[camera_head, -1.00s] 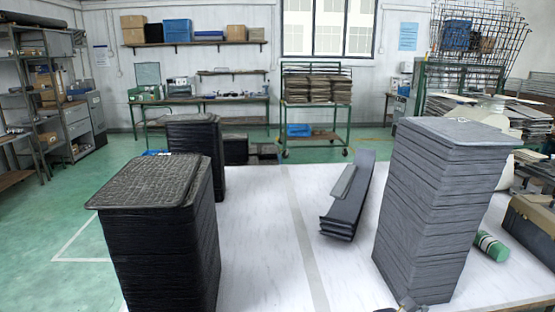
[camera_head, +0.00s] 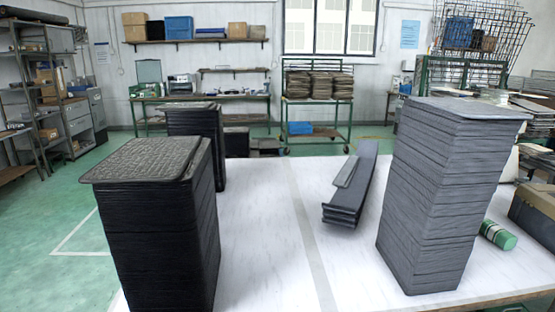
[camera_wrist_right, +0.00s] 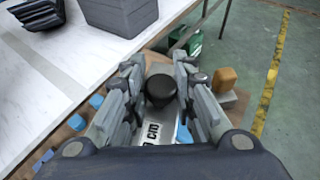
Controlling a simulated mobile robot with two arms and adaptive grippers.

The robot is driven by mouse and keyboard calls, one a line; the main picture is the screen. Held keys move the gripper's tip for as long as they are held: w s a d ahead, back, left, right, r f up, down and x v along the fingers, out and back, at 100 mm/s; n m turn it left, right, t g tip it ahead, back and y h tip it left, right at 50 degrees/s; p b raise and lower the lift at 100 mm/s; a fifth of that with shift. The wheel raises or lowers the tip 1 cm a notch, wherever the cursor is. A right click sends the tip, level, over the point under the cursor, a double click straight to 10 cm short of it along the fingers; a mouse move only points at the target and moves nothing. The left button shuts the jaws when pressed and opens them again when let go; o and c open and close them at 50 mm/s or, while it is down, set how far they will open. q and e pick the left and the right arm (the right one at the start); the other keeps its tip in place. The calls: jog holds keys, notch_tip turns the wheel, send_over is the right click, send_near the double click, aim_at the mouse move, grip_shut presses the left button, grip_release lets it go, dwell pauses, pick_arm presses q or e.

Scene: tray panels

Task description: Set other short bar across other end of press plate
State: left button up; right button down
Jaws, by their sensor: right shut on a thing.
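In the head view, a tall grey stack of panels (camera_head: 435,205) stands on the right of the white table, with a flat grey plate (camera_head: 470,108) on top and no bar visible across it. Long dark grey bars (camera_head: 350,190) lie in the table's middle. They show partly in the right wrist view (camera_wrist_right: 35,14). My right gripper (camera_wrist_right: 160,92) is closed around a dark, round-topped thing (camera_wrist_right: 160,88); I cannot tell whether it is a short bar. A silvery piece with black lettering (camera_wrist_right: 155,132) shows below it. My left gripper is not in view.
A black stack with a textured top (camera_head: 155,220) stands at the table's front left, with another black stack (camera_head: 205,145) behind it. A green cylinder (camera_head: 498,235) lies right of the grey stack.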

jog(key=shift+w+d+f+n+t+y, duration=0.1)
jog(key=shift+d+n+t+y, duration=0.2)
jog(key=shift+n+t+y, duration=0.8)
jog(key=shift+n+y, duration=0.2)
jog(key=shift+n, duration=0.1)
jog(key=shift+s+a+n+t+y, duration=0.25)
jog(key=shift+n+t+y, duration=0.15)
jog(key=shift+n, duration=0.1)
jog(key=shift+w+a+r, duration=0.2)
jog(key=shift+a+r, duration=0.1)
jog(key=shift+r, duration=0.1)
jog(key=shift+d+f, duration=0.2)
jog(key=shift+d, duration=0.05)
